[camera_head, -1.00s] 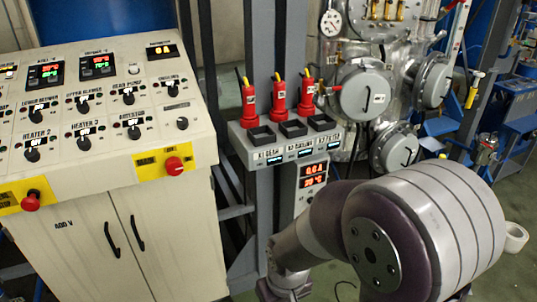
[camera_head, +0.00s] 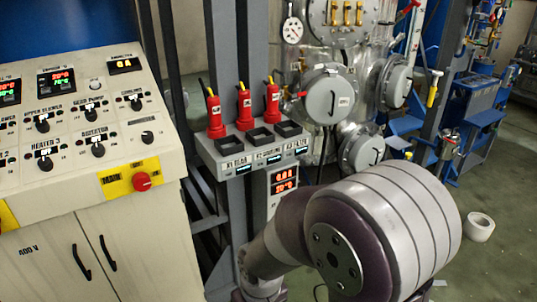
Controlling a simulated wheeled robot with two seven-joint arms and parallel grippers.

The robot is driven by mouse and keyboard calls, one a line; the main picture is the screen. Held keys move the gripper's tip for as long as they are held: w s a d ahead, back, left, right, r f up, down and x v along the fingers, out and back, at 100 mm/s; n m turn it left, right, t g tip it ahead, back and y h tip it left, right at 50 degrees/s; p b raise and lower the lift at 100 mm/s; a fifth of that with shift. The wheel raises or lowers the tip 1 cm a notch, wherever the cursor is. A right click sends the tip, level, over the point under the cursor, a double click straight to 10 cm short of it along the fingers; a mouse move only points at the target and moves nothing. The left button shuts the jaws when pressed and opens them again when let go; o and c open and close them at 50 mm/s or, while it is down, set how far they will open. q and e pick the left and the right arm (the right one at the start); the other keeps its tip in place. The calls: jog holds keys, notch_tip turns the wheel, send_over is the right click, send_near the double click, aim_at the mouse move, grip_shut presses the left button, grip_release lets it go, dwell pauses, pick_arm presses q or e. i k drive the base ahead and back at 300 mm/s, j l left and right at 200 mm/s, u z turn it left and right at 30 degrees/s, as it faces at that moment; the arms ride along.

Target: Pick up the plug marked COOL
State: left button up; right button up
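Three red plugs with black and yellow tops stand upright in a row at the back of a grey shelf: the left plug (camera_head: 214,116), the middle plug (camera_head: 244,109) and the right plug (camera_head: 272,104). Their own small labels are too small to read, so I cannot tell which one is marked COOL. Black square sockets (camera_head: 260,137) lie in front of them, above labels X1, X2 and X3 on the shelf's front. My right arm crosses the lower right, below the shelf. Its gripper fingers are out of the picture. My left gripper is not in view.
A control cabinet (camera_head: 95,210) with a red knob (camera_head: 142,181) stands on the left. A red-lit display (camera_head: 285,182) hangs below the shelf. Metal vessels with round grey covers (camera_head: 330,96) stand behind, right of the plugs. A white roll (camera_head: 480,227) lies on the floor at right.

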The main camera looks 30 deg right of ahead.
aim_at(244, 96)
jog(key=i+z, duration=0.2)
jog(key=i, duration=0.25)
jog(key=i+j+z, duration=0.15)
jog(key=i, duration=0.25)
